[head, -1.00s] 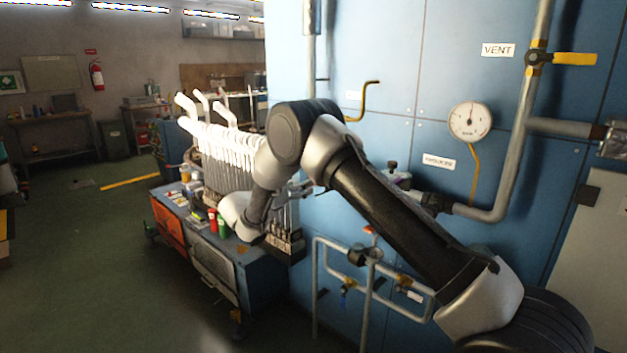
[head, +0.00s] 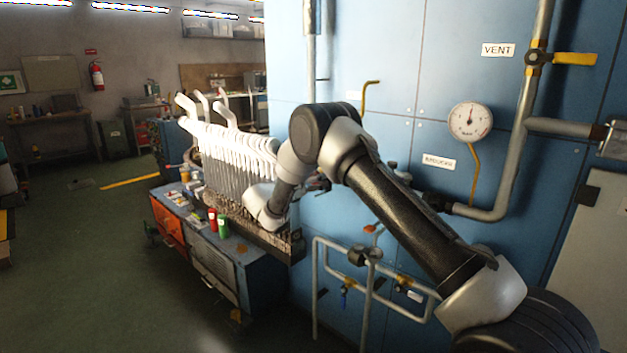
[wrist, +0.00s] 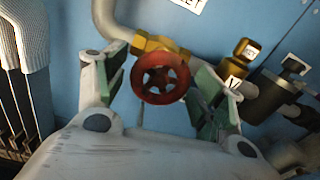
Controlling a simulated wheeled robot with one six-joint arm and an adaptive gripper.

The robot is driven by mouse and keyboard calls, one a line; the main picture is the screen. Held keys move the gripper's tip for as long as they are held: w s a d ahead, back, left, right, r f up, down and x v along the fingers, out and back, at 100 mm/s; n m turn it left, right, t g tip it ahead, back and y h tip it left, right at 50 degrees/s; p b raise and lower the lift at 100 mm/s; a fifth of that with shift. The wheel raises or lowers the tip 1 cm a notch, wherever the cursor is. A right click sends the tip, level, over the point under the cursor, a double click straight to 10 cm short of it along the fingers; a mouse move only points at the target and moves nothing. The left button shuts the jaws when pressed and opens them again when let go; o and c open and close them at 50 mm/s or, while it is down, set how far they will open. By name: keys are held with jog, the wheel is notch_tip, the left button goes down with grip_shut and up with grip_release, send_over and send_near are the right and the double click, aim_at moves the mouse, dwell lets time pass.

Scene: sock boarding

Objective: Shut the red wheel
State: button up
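The red wheel (wrist: 161,79) is a small spoked handwheel on a brass valve body (wrist: 158,45) in the wrist view. My gripper (wrist: 165,85) is open, with one finger left of the wheel and the other right of it. The wheel appears between the fingers and slightly beyond them. I cannot tell whether either finger touches it. In the head view my arm hides the wheel, and the gripper is mostly hidden behind my wrist.
A brass fitting (wrist: 240,58) and a dark valve (wrist: 285,85) are right of the wheel. White socks on boards (head: 235,150) stand at the left. A gauge (head: 470,121) and a yellow lever (head: 574,59) are on the blue panel. Lower pipework (head: 345,262) runs below my arm.

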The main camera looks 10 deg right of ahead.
jog(key=c, duration=0.6)
jog(key=shift+c, duration=0.2)
jog(key=shift+m, duration=0.4)
jog(key=m, duration=0.2)
jog(key=shift+m, duration=0.4)
jog(key=m, duration=0.3)
jog(key=shift+m, duration=0.4)
jog(key=m, duration=0.6)
jog(key=shift+m, duration=0.3)
jog(key=o, duration=1)
